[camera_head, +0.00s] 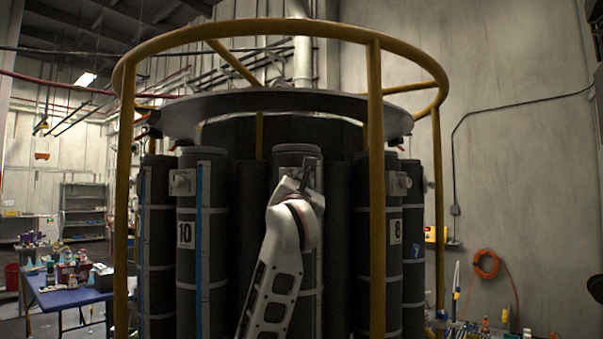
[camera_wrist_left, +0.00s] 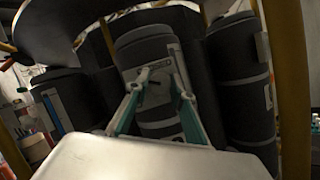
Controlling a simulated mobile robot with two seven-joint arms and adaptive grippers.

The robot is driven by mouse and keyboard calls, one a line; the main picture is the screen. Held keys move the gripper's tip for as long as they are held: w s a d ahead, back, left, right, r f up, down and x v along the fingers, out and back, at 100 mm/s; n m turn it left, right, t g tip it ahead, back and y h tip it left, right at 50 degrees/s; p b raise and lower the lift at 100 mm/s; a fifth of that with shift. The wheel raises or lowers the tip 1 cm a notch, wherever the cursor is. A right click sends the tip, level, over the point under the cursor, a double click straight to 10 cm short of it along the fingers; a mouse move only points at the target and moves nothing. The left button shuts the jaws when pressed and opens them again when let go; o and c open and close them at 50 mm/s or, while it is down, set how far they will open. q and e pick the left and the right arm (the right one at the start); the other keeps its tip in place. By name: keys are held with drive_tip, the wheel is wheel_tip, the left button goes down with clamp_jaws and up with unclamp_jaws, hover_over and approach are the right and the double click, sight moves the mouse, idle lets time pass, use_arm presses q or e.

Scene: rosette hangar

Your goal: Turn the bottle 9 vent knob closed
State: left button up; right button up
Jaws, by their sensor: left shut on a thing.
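Bottle 9 (camera_head: 296,153) is the dark cylinder in the middle of the rack, between the bottles labelled 10 and 8; its own number is hidden. It also shows in the wrist view (camera_wrist_left: 143,48). My left gripper (camera_head: 309,178) is at its upper front, and my white arm covers much of the bottle. In the wrist view my left gripper (camera_wrist_left: 157,92) has its teal fingers on either side of the vent knob (camera_wrist_left: 154,94), shut on it. The knob is small and dim there, and its turn angle is unclear. My right gripper is not in view.
Bottle 10 (camera_head: 187,270) stands left and bottle 8 (camera_head: 393,270) right, each with a pale knob. A yellow cage post (camera_head: 376,200) rises close right of my arm, and a yellow ring (camera_head: 290,24) passes above. A blue table (camera_head: 70,297) stands far left.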

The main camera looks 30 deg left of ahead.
use_arm(q)
drive_tip(key=m+h, duration=0.1)
drive_tip(key=m, duration=0.3)
drive_tip(key=m+g+h, duration=0.1)
drive_tip(key=m+h, duration=0.1)
drive_tip(key=m, duration=0.3)
drive_tip(key=m+g+h, duration=0.1)
drive_tip(key=m+h, duration=0.1)
drive_tip(key=m, duration=0.3)
drive_tip(key=shift+r+p, duration=0.15)
drive_tip(key=shift+p, duration=0.15)
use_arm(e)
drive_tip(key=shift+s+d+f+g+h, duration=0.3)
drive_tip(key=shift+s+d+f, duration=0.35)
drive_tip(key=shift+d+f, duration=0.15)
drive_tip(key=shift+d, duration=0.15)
use_arm(q)
drive_tip(key=o, duration=1.1)
drive_tip(key=shift+o, duration=0.2)
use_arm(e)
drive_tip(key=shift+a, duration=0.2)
